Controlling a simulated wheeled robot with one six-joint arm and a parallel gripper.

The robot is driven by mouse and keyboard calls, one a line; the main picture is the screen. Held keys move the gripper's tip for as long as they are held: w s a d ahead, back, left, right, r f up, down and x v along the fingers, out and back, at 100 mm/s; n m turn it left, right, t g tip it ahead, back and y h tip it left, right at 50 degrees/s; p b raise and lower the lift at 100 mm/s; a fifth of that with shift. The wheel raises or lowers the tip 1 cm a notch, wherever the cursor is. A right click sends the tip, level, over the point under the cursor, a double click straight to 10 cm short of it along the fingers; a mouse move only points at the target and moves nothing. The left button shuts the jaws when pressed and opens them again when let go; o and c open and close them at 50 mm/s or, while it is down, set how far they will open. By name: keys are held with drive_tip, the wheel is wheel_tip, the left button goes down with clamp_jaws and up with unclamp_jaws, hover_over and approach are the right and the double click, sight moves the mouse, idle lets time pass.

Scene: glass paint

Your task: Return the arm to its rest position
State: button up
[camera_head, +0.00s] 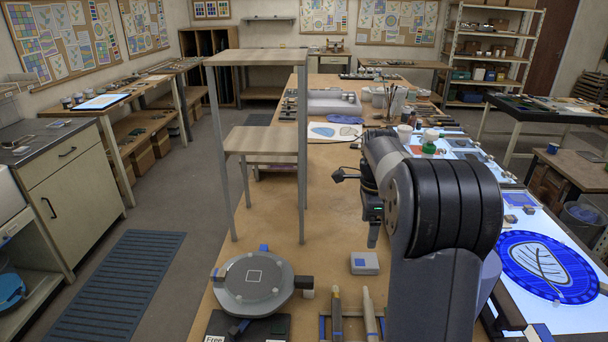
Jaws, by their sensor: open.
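My arm rises large in the foreground right of centre, bent over at its top. My gripper (374,232) hangs below the wrist, left of the thick dark arm link, and points down. Only part of it shows, with a small green light above. I see nothing held in it. It is above the wooden bench (262,212), near a small grey box (364,263) that sits lower on the bench. The arm hides part of the bench behind it.
A tall two-level stand (258,57) with thin metal legs is left of my gripper. A blue glass disc with a leaf pattern (546,266) lies on the lit panel at right. Jars and brushes (391,96) stand behind.

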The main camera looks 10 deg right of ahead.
sight(364, 260)
drive_tip(key=shift+f, duration=0.15)
wheel_tip(364, 260, down, 10)
drive_tip(key=shift+f+p, duration=0.25)
drive_tip(key=shift+p, duration=0.4)
drive_tip(key=shift+r, duration=0.2)
drive_tip(key=shift+f, duration=0.15)
